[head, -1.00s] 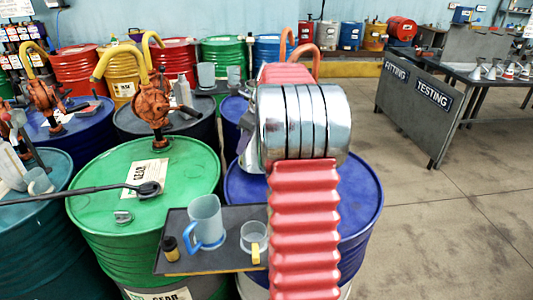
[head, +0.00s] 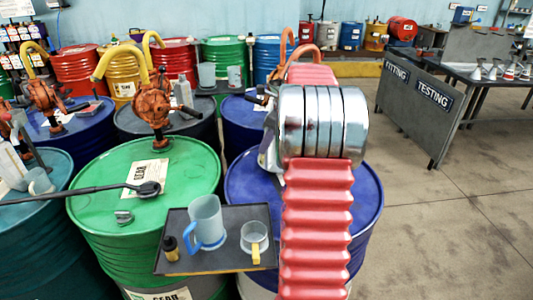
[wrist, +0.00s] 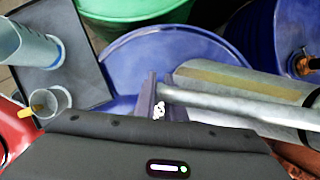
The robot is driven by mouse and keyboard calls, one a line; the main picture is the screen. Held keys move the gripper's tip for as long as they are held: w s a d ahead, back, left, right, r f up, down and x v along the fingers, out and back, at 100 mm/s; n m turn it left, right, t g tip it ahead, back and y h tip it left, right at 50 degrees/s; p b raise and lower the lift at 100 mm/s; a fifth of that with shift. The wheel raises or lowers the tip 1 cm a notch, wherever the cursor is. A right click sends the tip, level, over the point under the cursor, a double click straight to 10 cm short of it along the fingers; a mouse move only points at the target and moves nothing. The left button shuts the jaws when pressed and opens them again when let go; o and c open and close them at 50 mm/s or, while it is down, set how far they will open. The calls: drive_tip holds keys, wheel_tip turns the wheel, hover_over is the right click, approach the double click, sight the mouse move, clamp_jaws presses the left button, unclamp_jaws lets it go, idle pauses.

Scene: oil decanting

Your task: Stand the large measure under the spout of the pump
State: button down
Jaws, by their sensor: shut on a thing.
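The large measure (head: 206,218) is a pale translucent jug with a blue handle. It stands upright on a dark tray (head: 180,220) at the front of the green drum, and part of it shows in the wrist view (wrist: 28,45). An orange-red hand pump (head: 153,105) with a yellow curved spout (head: 112,60) stands on the green drum (head: 100,212). My gripper (wrist: 166,105) is right of the tray, over the blue drum and apart from the measure. Its fingers are close together on a pale metal rod (wrist: 235,107); what the rod belongs to is unclear.
A long black-handled tool (head: 90,192) reaches over the green drum. A grey cylinder (wrist: 250,88) lies beside the rod. Open floor is at the right.

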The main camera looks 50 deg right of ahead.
drive_tip(key=shift+d+f, duration=0.2)
drive_tip(key=shift+f, duration=1.45)
drive_tip(key=c, duration=1.8)
unclamp_jaws()
drive_tip(key=shift+s+f, duration=0.1)
drive_tip(key=shift+f, duration=0.1)
drive_tip(key=shift+r, duration=0.1)
drive_tip(key=v, duration=1.2)
drive_tip(key=shift+a, duration=0.1)
